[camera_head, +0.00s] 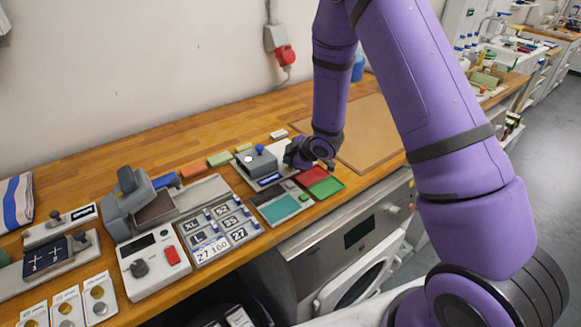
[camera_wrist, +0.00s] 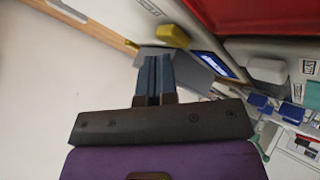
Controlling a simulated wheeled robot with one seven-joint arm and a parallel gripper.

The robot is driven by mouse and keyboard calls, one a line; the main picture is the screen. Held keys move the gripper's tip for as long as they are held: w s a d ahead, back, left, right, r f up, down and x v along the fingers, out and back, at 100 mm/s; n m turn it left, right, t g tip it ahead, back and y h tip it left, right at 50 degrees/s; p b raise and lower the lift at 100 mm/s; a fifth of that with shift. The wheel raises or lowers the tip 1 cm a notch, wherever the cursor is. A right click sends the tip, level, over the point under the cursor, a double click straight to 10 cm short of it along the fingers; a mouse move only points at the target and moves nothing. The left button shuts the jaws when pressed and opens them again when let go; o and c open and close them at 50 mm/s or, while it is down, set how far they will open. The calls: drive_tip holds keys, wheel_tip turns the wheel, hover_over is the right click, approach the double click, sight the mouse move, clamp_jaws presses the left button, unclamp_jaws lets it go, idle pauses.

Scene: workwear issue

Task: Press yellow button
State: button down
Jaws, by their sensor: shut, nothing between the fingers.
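A small yellow block-like piece (camera_wrist: 172,36) shows in the wrist view just beyond my fingertips; a gap or contact cannot be judged. In the head view a small yellow piece (camera_head: 244,147) lies at the back of the wooden counter, in a row with orange and green ones. I cannot tell which yellow piece is the button. My gripper (camera_wrist: 153,72) is shut and empty, its two blue-grey fingers together. In the head view my gripper (camera_head: 292,158) is low over the counter, right of a grey box with a blue knob (camera_head: 259,150); its tips are partly hidden.
A brown board (camera_head: 372,135) lies bare at right.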

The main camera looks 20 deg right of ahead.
drive_tip(key=shift+r, duration=0.35)
drive_tip(key=shift+r, duration=0.1)
drive_tip(key=shift+r, duration=2.45)
